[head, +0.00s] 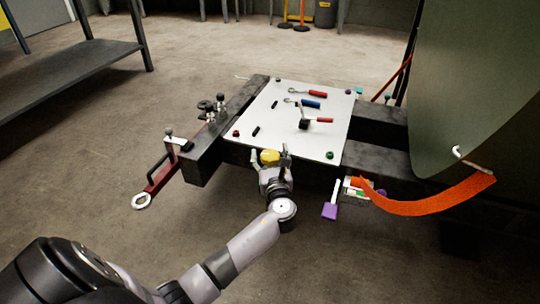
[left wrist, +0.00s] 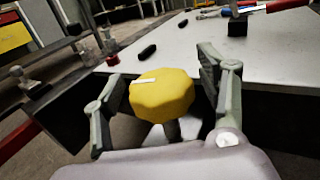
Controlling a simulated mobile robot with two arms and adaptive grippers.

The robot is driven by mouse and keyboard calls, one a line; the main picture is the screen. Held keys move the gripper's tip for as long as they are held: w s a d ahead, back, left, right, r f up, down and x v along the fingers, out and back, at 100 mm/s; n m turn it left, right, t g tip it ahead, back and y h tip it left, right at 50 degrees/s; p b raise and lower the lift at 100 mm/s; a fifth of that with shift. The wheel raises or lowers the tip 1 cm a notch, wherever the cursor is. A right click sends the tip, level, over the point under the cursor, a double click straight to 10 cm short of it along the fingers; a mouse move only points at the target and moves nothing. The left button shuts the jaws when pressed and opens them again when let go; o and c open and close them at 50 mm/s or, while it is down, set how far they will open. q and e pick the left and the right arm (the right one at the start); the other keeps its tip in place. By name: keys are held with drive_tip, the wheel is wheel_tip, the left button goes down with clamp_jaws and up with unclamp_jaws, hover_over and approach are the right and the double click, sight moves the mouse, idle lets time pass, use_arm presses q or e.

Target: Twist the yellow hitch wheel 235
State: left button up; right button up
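The yellow hitch wheel (head: 269,157) sits at the front edge of the white board on the dark frame. In the left wrist view the wheel (left wrist: 162,95) is a faceted knob with a white mark on its top and a dark stem below. My left gripper (head: 270,156) is open, with one finger on each side of the wheel. In the left wrist view the left finger looks close to the wheel's side, and a gap shows at the right finger. I cannot tell whether either touches. My right gripper is in neither view.
The white board (head: 270,122) holds red-handled and blue-handled tools and small dark pieces. A red tow bar (head: 162,174) sticks out at left. An orange strap (head: 430,203) and a purple tag (head: 330,211) hang at right. A large green curved panel (head: 475,80) stands at right.

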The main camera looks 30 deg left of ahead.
use_arm(q)
drive_tip(key=c, duration=1.1)
